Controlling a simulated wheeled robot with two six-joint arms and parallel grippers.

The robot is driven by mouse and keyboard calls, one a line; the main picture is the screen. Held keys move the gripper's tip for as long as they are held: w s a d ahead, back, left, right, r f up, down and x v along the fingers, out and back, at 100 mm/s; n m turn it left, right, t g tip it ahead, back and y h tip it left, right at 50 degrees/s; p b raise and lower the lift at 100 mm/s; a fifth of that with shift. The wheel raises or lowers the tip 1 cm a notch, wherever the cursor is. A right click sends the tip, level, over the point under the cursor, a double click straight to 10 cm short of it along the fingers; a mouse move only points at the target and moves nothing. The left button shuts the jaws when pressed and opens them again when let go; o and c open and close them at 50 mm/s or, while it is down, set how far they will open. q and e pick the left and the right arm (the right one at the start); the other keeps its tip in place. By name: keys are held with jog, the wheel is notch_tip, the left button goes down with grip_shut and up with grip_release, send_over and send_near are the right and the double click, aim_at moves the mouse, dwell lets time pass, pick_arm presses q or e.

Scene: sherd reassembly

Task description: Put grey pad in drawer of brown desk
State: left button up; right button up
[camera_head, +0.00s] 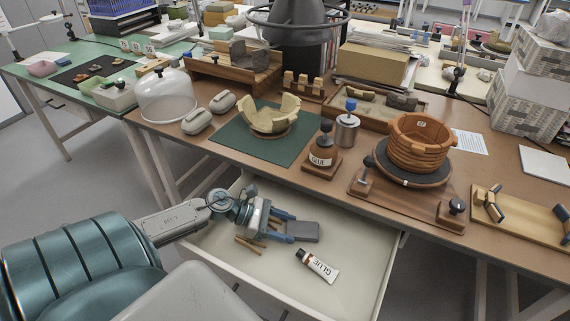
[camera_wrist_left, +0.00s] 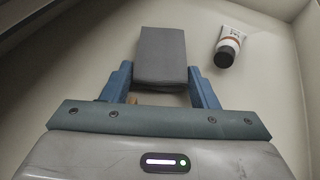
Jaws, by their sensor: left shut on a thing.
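The grey pad (camera_head: 303,231) is a small flat dark block. My left gripper (camera_head: 287,231) is shut on it, inside or just over the open drawer (camera_head: 352,249) of the brown desk (camera_head: 262,171). In the left wrist view the pad (camera_wrist_left: 161,57) sits between the blue fingers of the left gripper (camera_wrist_left: 162,84), with the drawer's pale floor (camera_wrist_left: 100,50) behind it. I cannot tell whether the pad touches the floor. My right gripper is not in view.
In the drawer lie a glue tube (camera_head: 318,266) and several brown sticks (camera_head: 248,245), partly behind my gripper. The tube (camera_wrist_left: 229,47) is right of the pad in the wrist view. Above on the desk are a green mat (camera_head: 230,137) with a partial bowl and a coiled pot (camera_head: 418,146).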

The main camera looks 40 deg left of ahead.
pick_arm(q)
jog(key=shift+f, duration=0.1)
jog(key=o, duration=1.1)
jog(key=shift+c, duration=0.2)
